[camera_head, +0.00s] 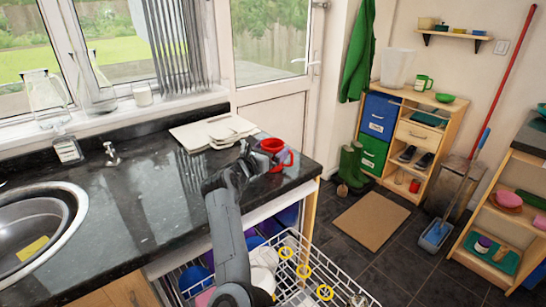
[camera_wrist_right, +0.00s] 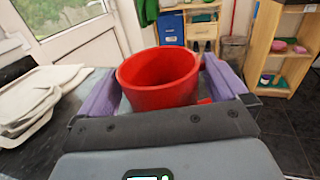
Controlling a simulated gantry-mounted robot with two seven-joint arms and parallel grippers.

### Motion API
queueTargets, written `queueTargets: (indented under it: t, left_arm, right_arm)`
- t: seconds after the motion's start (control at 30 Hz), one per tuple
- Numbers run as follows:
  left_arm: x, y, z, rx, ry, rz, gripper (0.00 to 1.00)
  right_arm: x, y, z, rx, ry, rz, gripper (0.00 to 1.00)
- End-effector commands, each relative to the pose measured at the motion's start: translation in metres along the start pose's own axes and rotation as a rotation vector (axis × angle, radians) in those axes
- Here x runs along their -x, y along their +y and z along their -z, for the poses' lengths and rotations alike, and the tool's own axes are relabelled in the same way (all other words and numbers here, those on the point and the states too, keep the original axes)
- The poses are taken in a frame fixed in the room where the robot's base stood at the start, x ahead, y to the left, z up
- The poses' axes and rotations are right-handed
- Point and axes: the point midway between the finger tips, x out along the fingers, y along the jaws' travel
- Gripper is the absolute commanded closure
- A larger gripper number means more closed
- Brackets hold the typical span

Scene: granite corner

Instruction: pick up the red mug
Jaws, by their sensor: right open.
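The red mug (camera_head: 273,146) stands upright near the right end of the black granite counter, its handle to the right. My right gripper (camera_head: 256,158) is just in front of it, low over the counter. In the right wrist view the open mug (camera_wrist_right: 158,82) lies between the two purple fingers of my right gripper (camera_wrist_right: 160,88), which are spread apart. A bit of the red handle shows by the right finger. The mug's lower part is hidden by the gripper's palm. I cannot tell whether the fingers touch it. My left gripper is not in view.
Pale boards (camera_head: 212,132) lie on the counter left of the mug. The sink (camera_head: 72,205) is at the far left. An open dishwasher rack (camera_head: 330,280) sticks out below the counter's front edge. The counter's right edge is close to the mug.

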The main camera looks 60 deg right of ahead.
Motion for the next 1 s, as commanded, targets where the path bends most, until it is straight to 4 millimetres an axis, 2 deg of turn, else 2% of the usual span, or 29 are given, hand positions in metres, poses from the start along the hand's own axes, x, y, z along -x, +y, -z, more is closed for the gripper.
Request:
queueTargets:
  t: [0.1,0.2,0.47,0.57,0.83,1.0]
  left_arm:
    - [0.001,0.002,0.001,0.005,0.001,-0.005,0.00]
    - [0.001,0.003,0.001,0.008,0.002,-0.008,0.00]
    - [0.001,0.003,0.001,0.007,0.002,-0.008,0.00]
    - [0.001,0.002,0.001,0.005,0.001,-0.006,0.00]
    - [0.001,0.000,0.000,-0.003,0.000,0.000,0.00]
    - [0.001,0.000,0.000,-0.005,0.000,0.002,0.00]
  right_arm:
    - [-0.015,-0.001,-0.001,0.001,-0.002,0.002,0.00]
    - [-0.021,0.000,0.000,0.001,-0.001,0.001,0.00]
    - [-0.023,0.000,0.000,0.000,0.000,0.000,0.00]
    - [-0.023,0.000,0.000,0.000,0.000,0.000,0.12]
    - [-0.022,0.000,0.000,0.000,0.000,0.000,0.53]
    - [-0.022,0.000,-0.001,-0.001,-0.002,0.001,0.54]
